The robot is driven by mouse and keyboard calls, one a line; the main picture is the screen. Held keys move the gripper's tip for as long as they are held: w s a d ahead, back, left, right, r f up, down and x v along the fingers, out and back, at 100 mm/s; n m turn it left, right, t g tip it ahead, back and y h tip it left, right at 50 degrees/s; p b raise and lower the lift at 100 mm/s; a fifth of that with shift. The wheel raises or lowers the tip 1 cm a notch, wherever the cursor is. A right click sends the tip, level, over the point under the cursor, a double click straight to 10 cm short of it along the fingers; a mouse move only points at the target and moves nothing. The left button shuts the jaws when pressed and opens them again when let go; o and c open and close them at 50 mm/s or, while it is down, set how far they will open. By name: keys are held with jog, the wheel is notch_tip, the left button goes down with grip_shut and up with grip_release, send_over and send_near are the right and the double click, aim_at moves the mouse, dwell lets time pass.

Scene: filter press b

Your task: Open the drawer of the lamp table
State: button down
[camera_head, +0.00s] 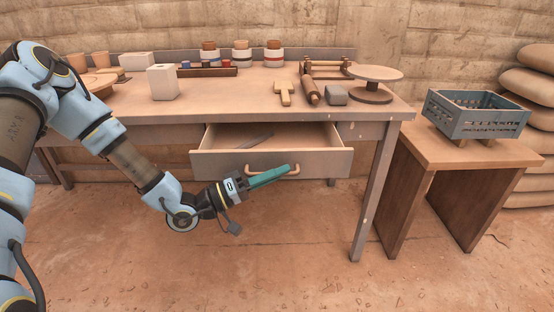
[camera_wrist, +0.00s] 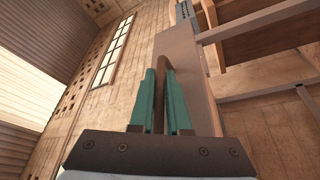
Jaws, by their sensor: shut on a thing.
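A wooden table (camera_head: 330,112) stands against the wall; no lamp shows on it. Its drawer (camera_head: 220,164) is pulled out, so the inside is visible from above. In the wrist view the handle (camera_wrist: 163,72) sits between the two fingers, in front of the drawer face (camera_wrist: 188,72). The fingers hide part of the handle.
The tabletop holds a white block (camera_head: 163,82), jars, a rolling pin (camera_head: 309,91) and a round turntable (camera_head: 374,74). A side stand (camera_head: 470,150) with a blue crate (camera_head: 475,117) is at right. Stacked sacks (camera_head: 530,85) stand beyond. The floor in front is clear.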

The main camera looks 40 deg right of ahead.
jog(key=shift+s+a, duration=0.7)
jog(key=shift+s, duration=0.05)
jog(key=c, duration=1.2)
grip_release()
jog(key=shift+o, duration=0.2)
jog(key=v, duration=1)
jog(key=shift+a, duration=0.4)
jog(key=shift+w+f, duration=0.1)
